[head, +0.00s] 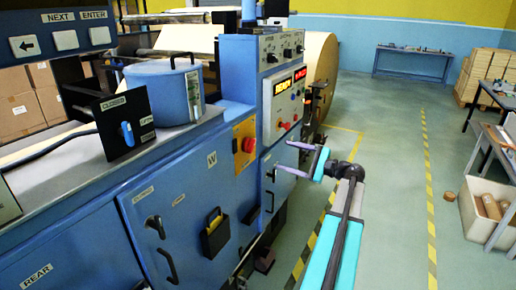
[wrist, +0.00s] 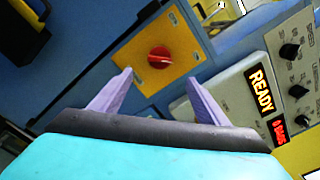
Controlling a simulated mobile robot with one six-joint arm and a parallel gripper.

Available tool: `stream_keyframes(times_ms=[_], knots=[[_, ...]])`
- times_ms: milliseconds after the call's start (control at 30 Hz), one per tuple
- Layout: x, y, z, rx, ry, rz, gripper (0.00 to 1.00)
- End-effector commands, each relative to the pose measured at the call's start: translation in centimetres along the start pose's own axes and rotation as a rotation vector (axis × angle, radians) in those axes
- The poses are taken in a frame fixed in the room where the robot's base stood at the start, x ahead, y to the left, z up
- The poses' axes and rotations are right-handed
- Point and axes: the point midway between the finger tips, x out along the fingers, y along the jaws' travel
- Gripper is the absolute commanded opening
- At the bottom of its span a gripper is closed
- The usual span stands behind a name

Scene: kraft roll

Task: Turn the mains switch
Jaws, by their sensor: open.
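The mains switch is a red rotary knob (head: 249,145) on a yellow plate (head: 242,158) on the blue machine's front. In the wrist view the red knob (wrist: 160,57) sits near the top middle on the tilted yellow plate (wrist: 180,32). My gripper (head: 283,158) is open and empty, to the right of the knob in the head view, its fingers pointing at the machine front. In the wrist view my gripper (wrist: 159,76) has its two purple fingers spread either side of the knob's line, apparently short of it. Nothing hides the knob.
A control panel with a READY display (head: 284,86) is just above and right of the plate; it also shows in the wrist view (wrist: 262,93). A blue pot (head: 162,90) and a black switch box (head: 124,124) stand on the machine's top.

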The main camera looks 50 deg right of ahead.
Motion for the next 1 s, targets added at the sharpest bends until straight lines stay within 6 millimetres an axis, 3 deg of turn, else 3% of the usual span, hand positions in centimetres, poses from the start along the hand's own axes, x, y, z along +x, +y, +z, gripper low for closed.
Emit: stream_keyframes(times_ms=[233,433,1000], knots=[[0.1,-0.1,-0.1,0.0,0.002,-0.001,0.69],[1.3,-0.1,-0.1,-0.001,0.003,-0.001,0.69],[9.0,-0.2,-0.1,0.0,0.002,-0.001,0.69]])
